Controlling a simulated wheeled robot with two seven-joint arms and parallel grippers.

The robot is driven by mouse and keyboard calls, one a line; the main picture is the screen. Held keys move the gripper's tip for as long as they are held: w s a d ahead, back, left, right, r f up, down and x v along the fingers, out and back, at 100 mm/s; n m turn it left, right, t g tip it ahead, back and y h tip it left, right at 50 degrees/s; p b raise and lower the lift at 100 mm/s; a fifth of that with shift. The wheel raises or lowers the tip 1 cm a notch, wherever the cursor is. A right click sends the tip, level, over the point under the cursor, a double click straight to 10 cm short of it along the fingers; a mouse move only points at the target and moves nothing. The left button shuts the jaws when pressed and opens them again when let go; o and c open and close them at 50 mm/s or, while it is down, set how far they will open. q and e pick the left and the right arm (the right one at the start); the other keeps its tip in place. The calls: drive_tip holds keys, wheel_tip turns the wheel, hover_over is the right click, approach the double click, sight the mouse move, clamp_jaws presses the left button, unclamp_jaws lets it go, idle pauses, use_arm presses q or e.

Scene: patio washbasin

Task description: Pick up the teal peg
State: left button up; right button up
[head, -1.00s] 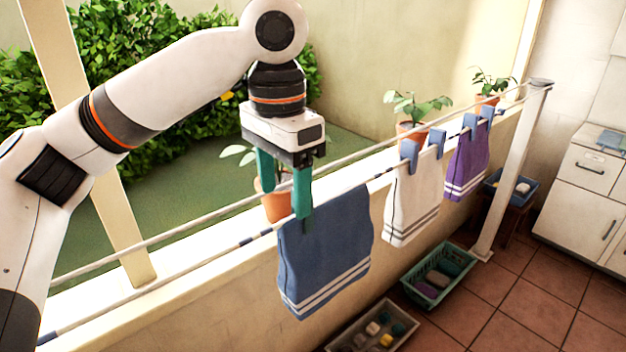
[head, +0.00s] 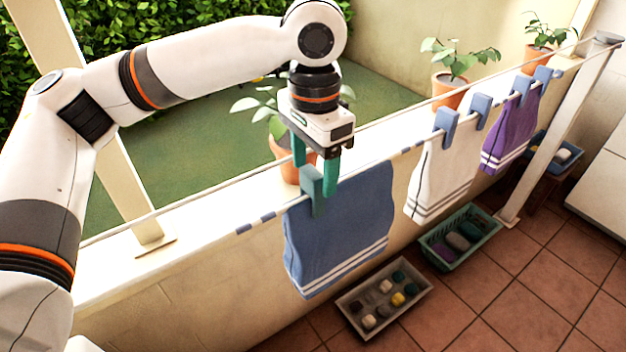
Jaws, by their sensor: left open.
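The teal peg (head: 311,190) is clipped over the line at the upper left corner of the blue towel (head: 345,235). It stands upright and looks dull blue-green. My left gripper (head: 315,174) points down right at the peg, with its green fingers apart. One finger shows behind and left of the peg, the other just to its right. The peg's top comes up between them in the picture; I cannot tell whether a finger touches it. My right gripper is not in view.
A potted plant (head: 294,166) stands on the ledge close behind the gripper. Blue pegs (head: 446,127) hold a white towel (head: 436,180) and a purple towel (head: 510,130) further right. A tray of stones (head: 384,299) and a green basket (head: 460,238) are on the tiled floor.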

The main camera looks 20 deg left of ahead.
sight(313, 188)
use_arm(q)
drive_tip(key=f, duration=0.1)
drive_tip(key=f+p, duration=0.1)
drive_tip(key=f, duration=0.1)
drive_tip(key=shift+s+a+f, duration=0.1)
drive_tip(key=shift+s+f, duration=0.1)
drive_tip(key=shift+f, duration=0.5)
drive_tip(key=shift+c, duration=0.3)
drive_tip(key=c, duration=1)
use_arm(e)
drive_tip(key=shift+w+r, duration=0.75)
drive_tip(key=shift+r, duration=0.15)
